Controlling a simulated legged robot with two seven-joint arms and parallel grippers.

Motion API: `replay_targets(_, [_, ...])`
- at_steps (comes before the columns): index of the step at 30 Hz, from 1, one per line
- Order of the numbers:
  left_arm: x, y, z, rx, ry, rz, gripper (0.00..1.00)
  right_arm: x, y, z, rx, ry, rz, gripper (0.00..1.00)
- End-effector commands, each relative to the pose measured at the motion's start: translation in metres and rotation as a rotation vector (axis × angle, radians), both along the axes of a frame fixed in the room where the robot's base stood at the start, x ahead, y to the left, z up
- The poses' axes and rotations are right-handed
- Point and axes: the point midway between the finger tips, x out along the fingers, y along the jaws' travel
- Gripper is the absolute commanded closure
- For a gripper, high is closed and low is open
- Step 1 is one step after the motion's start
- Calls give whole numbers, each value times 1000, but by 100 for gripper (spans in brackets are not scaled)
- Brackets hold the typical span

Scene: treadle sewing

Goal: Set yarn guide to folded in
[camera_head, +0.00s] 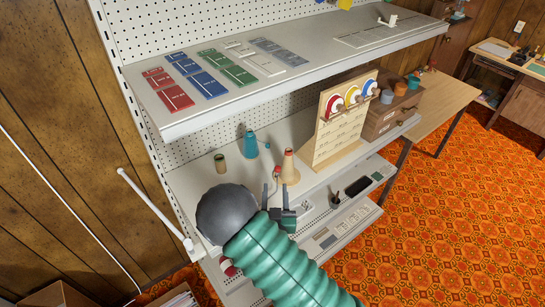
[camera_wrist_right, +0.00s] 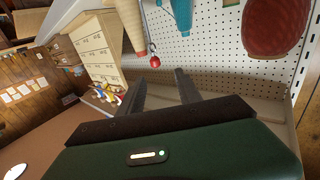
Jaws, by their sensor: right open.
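The yarn guide appears to be a thin wire arm with a red ball tip (camera_head: 276,172), beside the tan yarn cone (camera_head: 288,168) on the middle shelf. In the right wrist view the red ball (camera_wrist_right: 155,62) hangs on its curved wire beside the cone (camera_wrist_right: 129,25). My right gripper (camera_head: 275,190) is open and empty, its fingers pointing toward the ball. In the wrist view the fingertips (camera_wrist_right: 161,76) are just short of the ball, with a visible gap. Where the wire is mounted is hard to make out. My left gripper is not in view.
A wooden rack (camera_head: 340,125) with colored discs stands to the right. A lower shelf (camera_head: 350,222) holds small items.

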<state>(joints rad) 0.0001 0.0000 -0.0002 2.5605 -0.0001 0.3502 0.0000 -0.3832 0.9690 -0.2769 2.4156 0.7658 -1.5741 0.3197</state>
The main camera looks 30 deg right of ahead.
Motion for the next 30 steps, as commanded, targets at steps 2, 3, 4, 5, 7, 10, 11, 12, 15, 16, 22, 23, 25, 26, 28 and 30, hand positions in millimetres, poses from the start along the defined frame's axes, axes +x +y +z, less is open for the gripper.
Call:
replay_targets(2, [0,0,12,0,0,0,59,18,-14,5,-2,-1,-4,59])
replay_targets(3, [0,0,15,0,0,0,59,27,-20,5,-1,0,-4,59])
replay_targets(4, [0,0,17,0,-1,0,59,33,-25,5,-1,0,-3,59])
replay_targets(5, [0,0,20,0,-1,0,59,40,-30,5,-1,1,-3,59])
replay_targets(7, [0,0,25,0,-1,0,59,55,-40,4,1,1,-2,59])
replay_targets(10, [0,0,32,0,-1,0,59,75,-52,4,0,0,-2,59])
replay_targets(11, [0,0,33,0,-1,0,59,80,-55,4,1,1,-1,59])
replay_targets(12, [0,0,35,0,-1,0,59,86,-57,4,-1,1,-1,59])
replay_targets(15, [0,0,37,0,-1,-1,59,97,-64,3,-1,2,-2,59])
replay_targets(16, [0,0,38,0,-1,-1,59,99,-65,3,-2,1,-1,59])
replay_targets(22, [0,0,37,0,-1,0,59,103,-66,1,-1,2,0,59])
replay_targets(23, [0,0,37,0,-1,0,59,103,-66,1,-1,2,0,59])
replay_targets(25, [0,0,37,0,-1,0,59,103,-67,1,-1,3,0,59])
replay_targets(26, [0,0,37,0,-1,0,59,103,-67,1,0,2,0,62])
replay_targets(28, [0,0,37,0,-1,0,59,103,-67,1,0,2,0,71])
replay_targets(30, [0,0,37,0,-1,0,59,103,-67,1,0,2,0,80])
